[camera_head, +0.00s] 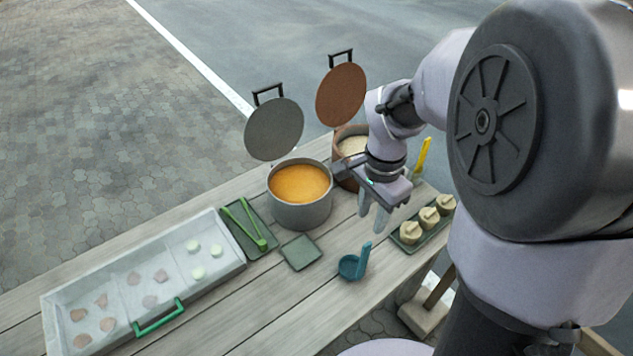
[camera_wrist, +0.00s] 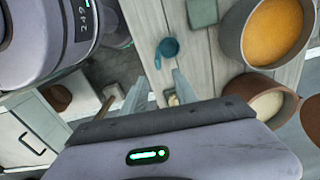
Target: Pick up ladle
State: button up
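The teal ladle (camera_head: 352,265) lies on the wooden table near its front edge, with its handle pointing up to the right. It also shows in the wrist view (camera_wrist: 168,47), above and between the fingers. My gripper (camera_head: 374,219) hangs above the table, behind and to the right of the ladle, apart from it. Its two fingers (camera_wrist: 160,88) are spread, with nothing held between them.
A grey pot of orange soup (camera_head: 301,207) and a copper pot (camera_head: 345,164) stand behind, lids raised. A small green mat (camera_head: 300,252) lies left of the ladle. Green tongs (camera_head: 244,222) and a partitioned tray (camera_head: 62,295) are further left. A tray of pots (camera_head: 440,233) is right.

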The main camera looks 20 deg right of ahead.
aim_at(366, 244)
jog(key=f+b, duration=0.1)
jog(key=f, duration=0.2)
jog(key=f+b, duration=0.1)
jog(key=f, duration=0.2)
jog(key=f+b, duration=0.1)
jog(key=f, duration=0.2)
jog(key=shift+s+f, duration=0.25)
jog(key=shift+f, duration=0.05)
notch_tip(366, 244, down, 5)
jog(key=b, duration=0.3)
jog(key=shift+d+f, duration=0.1)
grip_shut()
jog(key=shift+r, duration=0.2)
